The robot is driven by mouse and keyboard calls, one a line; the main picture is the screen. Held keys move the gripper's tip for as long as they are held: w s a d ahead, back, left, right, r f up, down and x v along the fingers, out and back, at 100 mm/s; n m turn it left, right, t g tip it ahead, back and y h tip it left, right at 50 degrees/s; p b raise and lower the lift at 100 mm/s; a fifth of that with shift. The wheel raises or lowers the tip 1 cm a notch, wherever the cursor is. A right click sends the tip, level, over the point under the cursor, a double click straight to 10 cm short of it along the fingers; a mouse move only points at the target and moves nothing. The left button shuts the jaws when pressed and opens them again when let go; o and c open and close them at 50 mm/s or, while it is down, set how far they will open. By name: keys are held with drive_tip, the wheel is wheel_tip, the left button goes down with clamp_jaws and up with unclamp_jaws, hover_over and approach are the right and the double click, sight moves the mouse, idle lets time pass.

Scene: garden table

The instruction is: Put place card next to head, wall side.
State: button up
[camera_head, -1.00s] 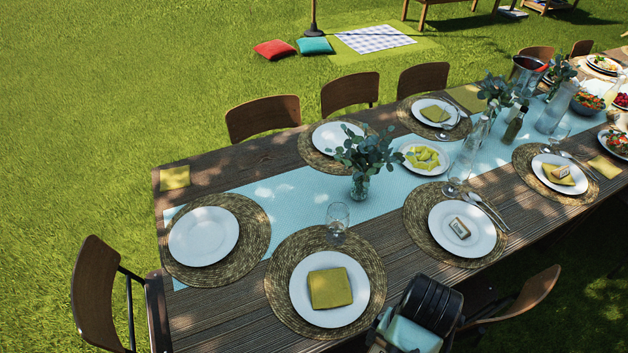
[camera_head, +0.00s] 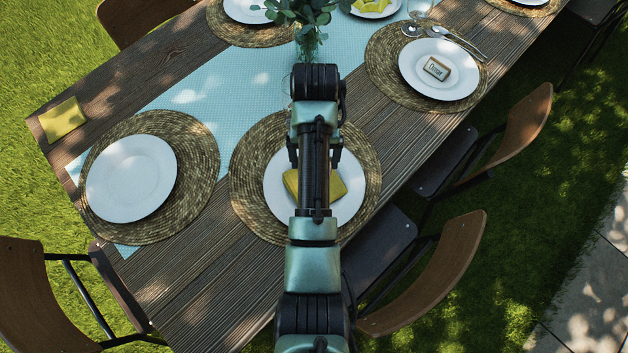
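A small place card (camera_head: 437,68) with dark lettering and a tan border lies on the white plate (camera_head: 462,83) at the upper right. The head setting at the table's left end has an empty white plate (camera_head: 131,178) on a woven mat (camera_head: 203,150). The setting to its right has a white plate (camera_head: 350,205) with a folded yellow napkin (camera_head: 338,187). My arm reaches over that setting. Dark parts of my gripper (camera_head: 315,155) show on both sides of the arm; its fingertips and anything between them are hidden. The place card is clear of it, to the right.
A glass vase with leafy stems (camera_head: 305,25) stands beyond my arm on the blue runner (camera_head: 200,95). A yellow napkin (camera_head: 62,119) lies on the left table corner. Chairs, including a near one (camera_head: 440,275), line the edges.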

wheel_tip(320, 180, down, 8)
drive_tip(key=shift+f, duration=0.25)
drive_tip(key=shift+f+b, duration=0.2)
drive_tip(key=shift+b, duration=0.1)
drive_tip(key=o, duration=1.1)
drive_tip(key=shift+r, duration=0.1)
wheel_tip(320, 180, up, 12)
drive_tip(key=shift+r+p, duration=0.15)
drive_tip(key=shift+p, duration=0.4)
